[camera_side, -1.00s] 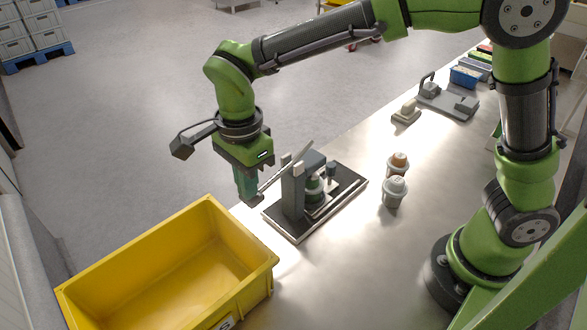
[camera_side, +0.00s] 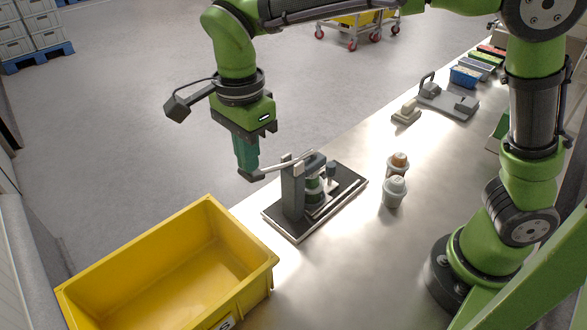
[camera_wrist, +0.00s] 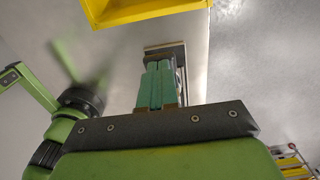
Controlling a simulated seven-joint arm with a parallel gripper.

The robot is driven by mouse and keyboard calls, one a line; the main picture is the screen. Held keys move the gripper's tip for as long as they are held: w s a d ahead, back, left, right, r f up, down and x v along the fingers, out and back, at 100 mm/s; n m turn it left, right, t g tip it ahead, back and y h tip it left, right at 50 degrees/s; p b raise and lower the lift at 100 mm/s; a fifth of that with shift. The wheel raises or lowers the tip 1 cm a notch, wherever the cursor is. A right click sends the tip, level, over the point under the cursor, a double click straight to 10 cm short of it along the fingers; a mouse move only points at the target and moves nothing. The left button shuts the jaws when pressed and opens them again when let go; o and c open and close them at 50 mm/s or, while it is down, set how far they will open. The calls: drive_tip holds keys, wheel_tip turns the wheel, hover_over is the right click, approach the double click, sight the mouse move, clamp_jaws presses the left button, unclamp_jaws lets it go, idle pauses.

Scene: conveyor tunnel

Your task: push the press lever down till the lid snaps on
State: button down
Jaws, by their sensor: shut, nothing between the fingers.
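The press (camera_side: 293,192) stands on a dark base plate near the table's left edge. Its pale lever (camera_side: 285,163) slopes gently, with the outer end lower and toward my gripper. A greenish container (camera_side: 314,190) sits under the press head; whether its lid is seated is too small to tell. My gripper (camera_side: 250,177) is shut and empty, pointing down just left of the lever's outer end. I cannot tell whether the fingertips touch the lever. The wrist view shows the closed green fingers (camera_wrist: 157,87), with part of a dark fixture beyond them.
A yellow bin (camera_side: 165,262) stands at the front left; its edge also shows in the wrist view (camera_wrist: 145,12). Two cups (camera_side: 395,190) (camera_side: 397,164) stand right of the press. A grey device (camera_side: 447,100) and small blocks lie farther back.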

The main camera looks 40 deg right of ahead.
sight(258, 170)
drive_tip(key=shift+r, duration=3.15)
drive_tip(key=shift+w+f+n, duration=0.2)
drive_tip(key=shift+w+n, duration=0.05)
drive_tip(key=shift+n, duration=0.65)
drive_tip(key=n, duration=0.1)
drive_tip(key=d+f+n, duration=0.1)
drive_tip(key=n, duration=0.1)
drive_tip(key=s+f+n, duration=0.1)
drive_tip(key=shift+d+n+t+y, duration=0.2)
drive_tip(key=shift+n+t+y, duration=0.1)
drive_tip(key=s+d+n+t, duration=0.3)
drive_tip(key=s+d, duration=0.2)
drive_tip(key=d, duration=0.4)
drive_tip(key=s+d+n+t+y, duration=0.1)
drive_tip(key=s+d+n+t, duration=0.2)
drive_tip(key=s+d, duration=0.3)
drive_tip(key=shift+s+d+f+n+t, duration=0.25)
drive_tip(key=shift+d+f+n, duration=0.4)
drive_tip(key=shift+d, duration=0.9)
